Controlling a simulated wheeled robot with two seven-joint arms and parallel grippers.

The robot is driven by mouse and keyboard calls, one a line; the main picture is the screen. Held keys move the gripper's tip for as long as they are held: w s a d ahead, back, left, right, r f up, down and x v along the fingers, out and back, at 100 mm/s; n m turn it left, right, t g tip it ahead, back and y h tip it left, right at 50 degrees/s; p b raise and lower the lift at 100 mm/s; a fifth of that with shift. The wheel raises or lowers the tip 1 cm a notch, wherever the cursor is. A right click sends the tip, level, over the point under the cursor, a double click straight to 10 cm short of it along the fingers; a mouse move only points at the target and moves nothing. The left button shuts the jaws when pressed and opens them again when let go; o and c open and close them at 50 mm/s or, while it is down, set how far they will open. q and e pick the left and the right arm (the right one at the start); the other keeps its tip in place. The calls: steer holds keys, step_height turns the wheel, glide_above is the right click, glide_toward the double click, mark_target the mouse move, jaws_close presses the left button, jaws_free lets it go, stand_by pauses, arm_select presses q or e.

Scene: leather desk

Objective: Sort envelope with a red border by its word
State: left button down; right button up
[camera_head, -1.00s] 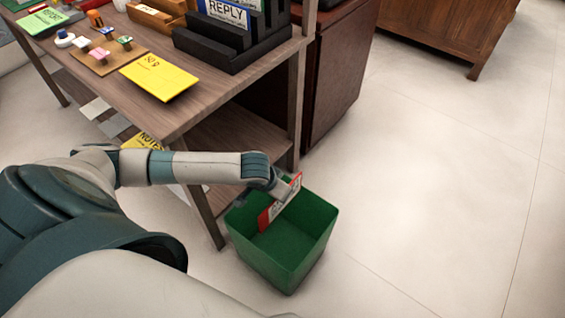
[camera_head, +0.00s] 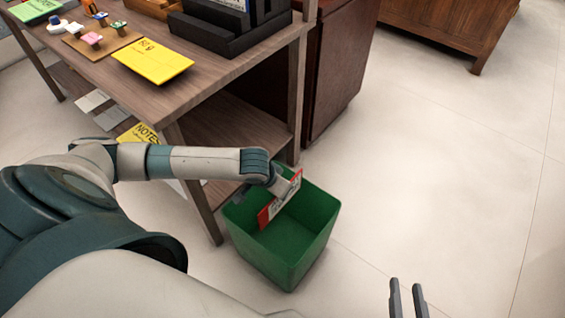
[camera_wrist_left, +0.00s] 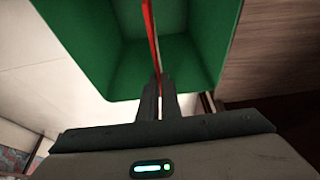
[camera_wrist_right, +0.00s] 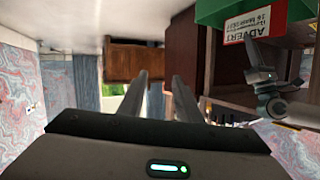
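A white envelope with a red border (camera_head: 279,203) is held at the mouth of a green bin (camera_head: 299,250). In the right wrist view the envelope (camera_wrist_right: 246,24) reads "ADVERT", upside down. My left gripper (camera_head: 283,189) is shut on it; the left wrist view shows the fingers (camera_wrist_left: 158,90) pinching the envelope edge-on (camera_wrist_left: 152,40), with the green bin (camera_wrist_left: 88,45) around it. Part of the envelope is inside the bin opening. My right gripper (camera_head: 407,295) is open and empty at the lower right, and its spread fingers (camera_wrist_right: 157,90) show in the right wrist view.
A wooden desk (camera_head: 215,70) with a lower shelf stands left of the bin. It bears a yellow envelope (camera_head: 152,62), stamps on a board, a green envelope (camera_head: 35,8) and a black rack (camera_head: 225,38). A yellow "NOTES" paper (camera_head: 140,134) lies lower. Floor to the right is clear.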

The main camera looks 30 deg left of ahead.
arm_select(q)
steer(key=shift+f+b, duration=0.4)
steer(key=shift+b, duration=0.05)
arm_select(e)
steer(key=shift+w+a+r+t+y, duration=0.15)
steer(key=shift+r+t, duration=0.2)
steer(key=shift+r, duration=0.3)
steer(key=shift+w+a+r+t+y, duration=0.1)
steer(key=shift+a+r+t, duration=0.1)
steer(key=shift+r+t, duration=0.3)
steer(key=shift+w+a+r+t+y, duration=0.15)
steer(key=shift+r+t, duration=0.1)
steer(key=shift+r, duration=0.5)
